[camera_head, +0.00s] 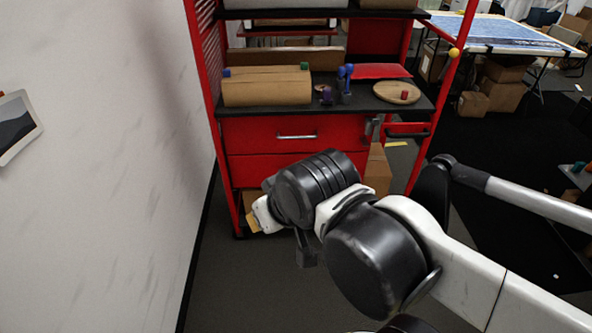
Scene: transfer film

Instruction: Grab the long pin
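A work surface (365,104) on a red tool cart bears several small items. Near its middle stand tall blue pin-like pieces (345,76), upright and close together. A short purple piece (327,95) is just left of them. A small red piece (404,95) is on a round wooden board at the right. I cannot tell for sure which piece is the long pin. My gripper (305,250) is in front of and below the cart top, well apart from these pieces. Only a dark part of it shows under my wrist; its fingertips are mostly hidden.
A brown roll or box (266,87) lies at the left of the cart top. A red flat item (381,71) lies behind the wooden board (388,91). Red drawers (293,134) are below. A white wall (100,170) bounds the left. Grey floor (260,285) is clear in front.

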